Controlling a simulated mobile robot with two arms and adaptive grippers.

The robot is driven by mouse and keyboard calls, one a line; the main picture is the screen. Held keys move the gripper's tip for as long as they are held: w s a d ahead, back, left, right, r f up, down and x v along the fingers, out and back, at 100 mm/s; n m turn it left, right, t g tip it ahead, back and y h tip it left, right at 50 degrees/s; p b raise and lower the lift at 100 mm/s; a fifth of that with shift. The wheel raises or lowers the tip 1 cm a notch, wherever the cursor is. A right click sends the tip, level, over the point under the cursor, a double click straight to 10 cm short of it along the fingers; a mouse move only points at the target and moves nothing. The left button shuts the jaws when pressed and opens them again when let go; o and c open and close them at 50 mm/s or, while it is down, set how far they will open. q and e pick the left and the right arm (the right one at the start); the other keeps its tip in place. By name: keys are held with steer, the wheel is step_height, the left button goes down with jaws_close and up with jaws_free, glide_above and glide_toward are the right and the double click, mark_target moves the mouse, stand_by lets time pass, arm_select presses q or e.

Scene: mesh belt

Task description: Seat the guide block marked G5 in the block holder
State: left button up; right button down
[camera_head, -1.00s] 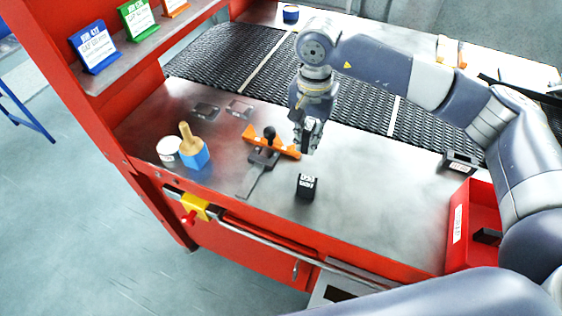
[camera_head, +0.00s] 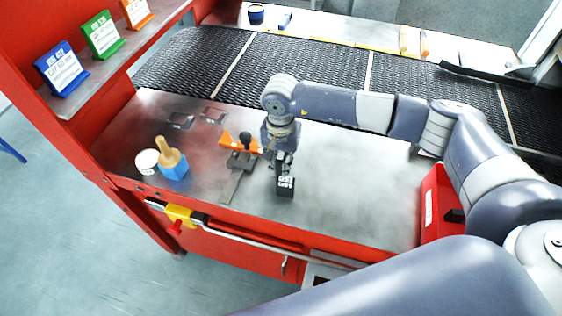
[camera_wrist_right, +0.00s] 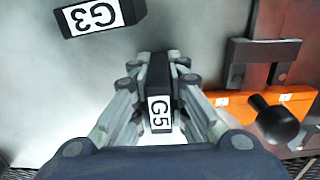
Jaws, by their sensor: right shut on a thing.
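My right gripper (camera_head: 282,166) is shut on the guide block G5. In the right wrist view the block G5 (camera_wrist_right: 159,95) stands between the fingertips (camera_wrist_right: 160,85), its white label facing the camera. In the head view the fingers mostly hide it. A second black block, marked G3 (camera_wrist_right: 100,17), stands on the bench close by; it also shows in the head view (camera_head: 285,187), just in front of the gripper. An orange and dark fixture with a black knob (camera_head: 245,140), apparently the block holder, lies left of the gripper; it also shows in the wrist view (camera_wrist_right: 275,122). My left gripper is out of view.
A blue pot with a wooden-handled tool (camera_head: 172,166) and a white round tin (camera_head: 147,161) stand at the bench's left. Two small dark trays (camera_head: 180,122) lie behind them. A red bin (camera_head: 432,205) is at the right. The bench between gripper and bin is clear. The mesh belt (camera_head: 330,85) runs behind.

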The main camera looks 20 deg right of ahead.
steer(key=shift+f, duration=0.15)
steer(key=c, duration=1.8)
jaws_free()
steer(key=shift+c, duration=0.2)
steer(key=shift+o, duration=1.3)
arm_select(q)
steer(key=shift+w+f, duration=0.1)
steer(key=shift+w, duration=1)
